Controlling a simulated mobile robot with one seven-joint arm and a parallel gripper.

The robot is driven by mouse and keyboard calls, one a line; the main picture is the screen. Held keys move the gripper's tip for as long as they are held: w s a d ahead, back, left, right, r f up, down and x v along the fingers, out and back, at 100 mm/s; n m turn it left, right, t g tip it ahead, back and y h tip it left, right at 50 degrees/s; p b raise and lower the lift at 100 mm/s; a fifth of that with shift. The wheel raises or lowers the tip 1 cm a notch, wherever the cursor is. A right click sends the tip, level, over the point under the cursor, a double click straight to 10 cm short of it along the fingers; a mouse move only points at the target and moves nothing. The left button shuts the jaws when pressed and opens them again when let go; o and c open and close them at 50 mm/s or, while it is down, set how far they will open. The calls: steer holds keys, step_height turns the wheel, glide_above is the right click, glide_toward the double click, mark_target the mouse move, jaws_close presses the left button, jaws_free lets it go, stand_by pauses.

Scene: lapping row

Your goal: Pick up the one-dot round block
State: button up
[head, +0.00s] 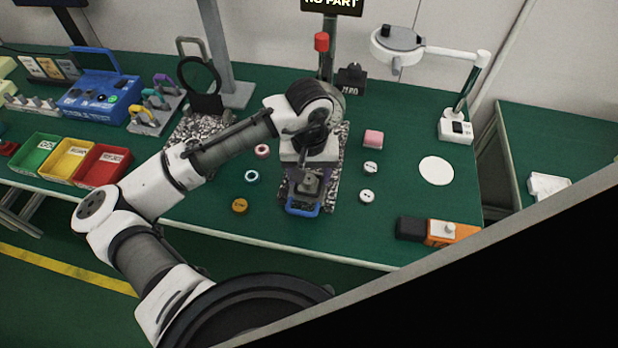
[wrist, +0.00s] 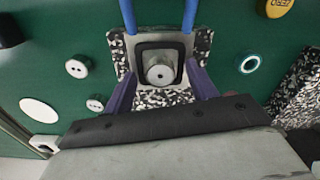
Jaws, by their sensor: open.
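Two small white round blocks with dark marks lie on the green bench, right of my gripper in the head view: a nearer one (head: 367,196) and a farther one (head: 371,168). They also show at the left of the wrist view, the nearer (wrist: 77,68) and the farther (wrist: 96,103). The marks are too small to count, so I cannot tell which has one dot. My gripper (head: 308,172) is open above a grey fixture (wrist: 144,48) on a speckled slab. In the wrist view, a round metal piece (wrist: 160,75) shows between its purple fingers.
A blue-white ring (head: 252,176), a pink ring (head: 262,151) and an orange round piece (head: 240,205) lie left. A pink block (head: 373,138), a white disc (head: 436,170) and an orange-black tool (head: 452,232) lie right.

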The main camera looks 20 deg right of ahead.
steer(key=shift+c, duration=0.5)
steer(key=c, duration=1)
steer(key=shift+r, duration=0.15)
steer(key=shift+c, duration=0.2)
